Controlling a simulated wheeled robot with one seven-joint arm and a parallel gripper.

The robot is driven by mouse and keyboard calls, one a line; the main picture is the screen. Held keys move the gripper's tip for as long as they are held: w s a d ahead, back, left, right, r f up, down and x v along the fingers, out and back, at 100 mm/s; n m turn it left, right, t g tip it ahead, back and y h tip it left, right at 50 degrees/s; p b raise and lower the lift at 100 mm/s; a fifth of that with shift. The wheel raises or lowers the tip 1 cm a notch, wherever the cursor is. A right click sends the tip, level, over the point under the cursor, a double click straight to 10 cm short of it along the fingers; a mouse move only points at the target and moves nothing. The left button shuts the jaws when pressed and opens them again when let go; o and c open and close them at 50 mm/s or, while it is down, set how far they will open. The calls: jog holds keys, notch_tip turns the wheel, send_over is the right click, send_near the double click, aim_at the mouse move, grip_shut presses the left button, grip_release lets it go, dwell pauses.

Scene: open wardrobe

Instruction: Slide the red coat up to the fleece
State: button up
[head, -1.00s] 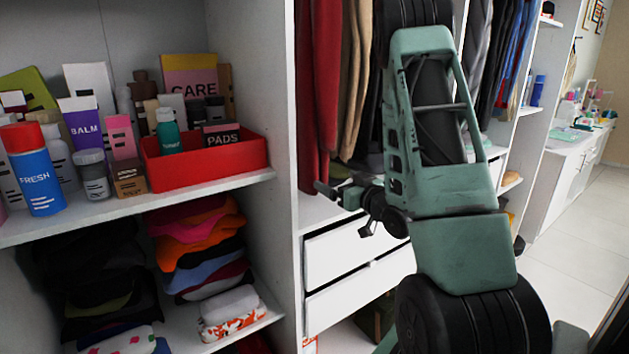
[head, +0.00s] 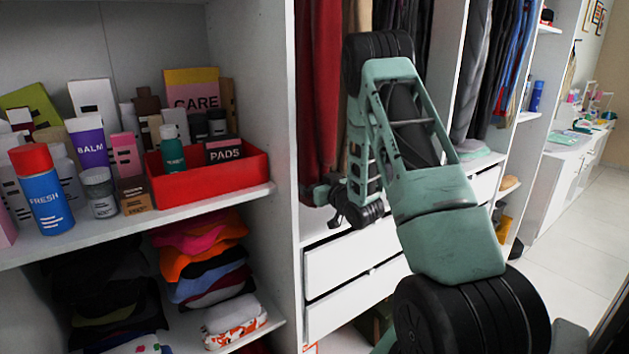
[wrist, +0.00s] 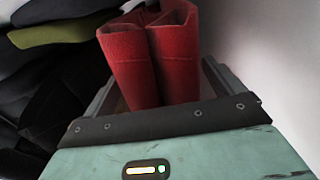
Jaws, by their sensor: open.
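The red coat (head: 318,100) hangs at the left end of the wardrobe's hanging section, close to the white divider. In the wrist view the folded lower end of a red garment (wrist: 150,60), which looks like the coat, stands between the fingers of my gripper (wrist: 158,90). The fingers are apart, one on each side of the red cloth, and not closed on it. In the head view my gripper (head: 322,194) is small and dark by the coat's lower hem. I cannot tell which garment is the fleece; a tan garment (head: 357,25) hangs right of the coat, largely hidden by my arm.
A white divider (head: 260,120) stands left of the coat. White drawers (head: 350,265) lie below the hanging space. Left shelves hold bottles, a red box (head: 210,182) and folded clothes (head: 205,255). Grey and dark garments (head: 478,70) hang farther right.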

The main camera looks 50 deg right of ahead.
jog(key=c, duration=1.8)
jog(key=shift+a, duration=0.15)
jog(key=shift+w+a, duration=0.15)
jog(key=shift+a, duration=0.2)
jog(key=o, duration=1.8)
jog(key=shift+a, duration=0.1)
jog(key=shift+b, duration=0.3)
